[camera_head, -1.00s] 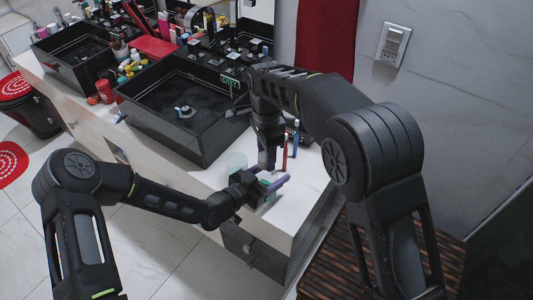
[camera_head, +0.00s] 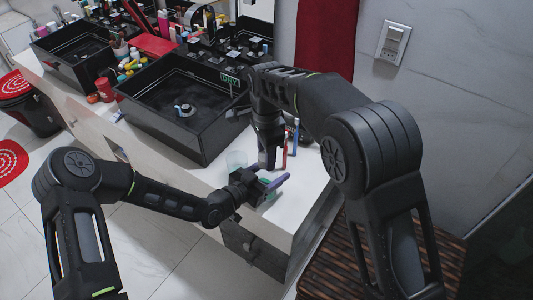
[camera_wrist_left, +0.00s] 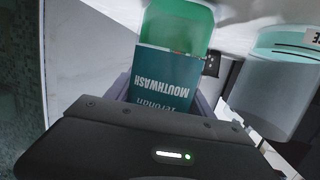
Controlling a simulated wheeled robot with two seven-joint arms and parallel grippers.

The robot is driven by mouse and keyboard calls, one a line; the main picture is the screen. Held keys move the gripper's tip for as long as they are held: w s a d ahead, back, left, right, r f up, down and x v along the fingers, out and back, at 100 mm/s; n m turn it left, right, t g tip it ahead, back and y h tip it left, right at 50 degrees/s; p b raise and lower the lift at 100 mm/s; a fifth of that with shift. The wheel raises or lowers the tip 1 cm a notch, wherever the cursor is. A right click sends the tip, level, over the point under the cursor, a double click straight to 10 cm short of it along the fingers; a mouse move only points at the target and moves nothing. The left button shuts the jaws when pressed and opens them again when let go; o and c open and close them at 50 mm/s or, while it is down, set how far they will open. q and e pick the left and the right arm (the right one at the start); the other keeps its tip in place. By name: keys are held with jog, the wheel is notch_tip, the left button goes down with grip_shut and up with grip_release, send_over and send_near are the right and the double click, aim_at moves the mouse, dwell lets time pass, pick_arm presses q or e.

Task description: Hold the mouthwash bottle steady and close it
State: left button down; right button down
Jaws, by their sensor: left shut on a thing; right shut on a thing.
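The mouthwash bottle (camera_wrist_left: 170,70) is translucent green with a dark teal label, and its lettering reads upside down in the left wrist view. My left gripper (camera_head: 268,187) is shut around the bottle's body at the front end of the white counter. Its purple-grey fingers lie along both sides of the bottle. My right gripper (camera_head: 268,162) points down just above the bottle, at its top. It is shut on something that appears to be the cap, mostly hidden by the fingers. I cannot see whether the cap is seated on the neck.
A translucent cup (camera_head: 236,160) stands just left of the bottle and also shows in the left wrist view (camera_wrist_left: 280,85). A red toothbrush-like item (camera_head: 285,152) and a blue one (camera_head: 295,137) stand behind the grippers. A black vessel sink (camera_head: 185,105) is behind left. The counter's right end is clear.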

jog(key=shift+f, duration=0.3)
jog(key=m, duration=0.4)
jog(key=shift+m, duration=0.4)
jog(key=m, duration=0.5)
jog(key=shift+s+m, duration=0.15)
jog(key=shift+m, duration=0.25)
jog(key=m, duration=0.8)
jog(key=shift+s+f, duration=0.15)
jog(key=shift+f, duration=0.05)
jog(key=shift+m, duration=0.6)
jog(key=shift+a+r+m, duration=0.1)
jog(key=shift+r+m, duration=0.1)
jog(key=shift+m, duration=0.2)
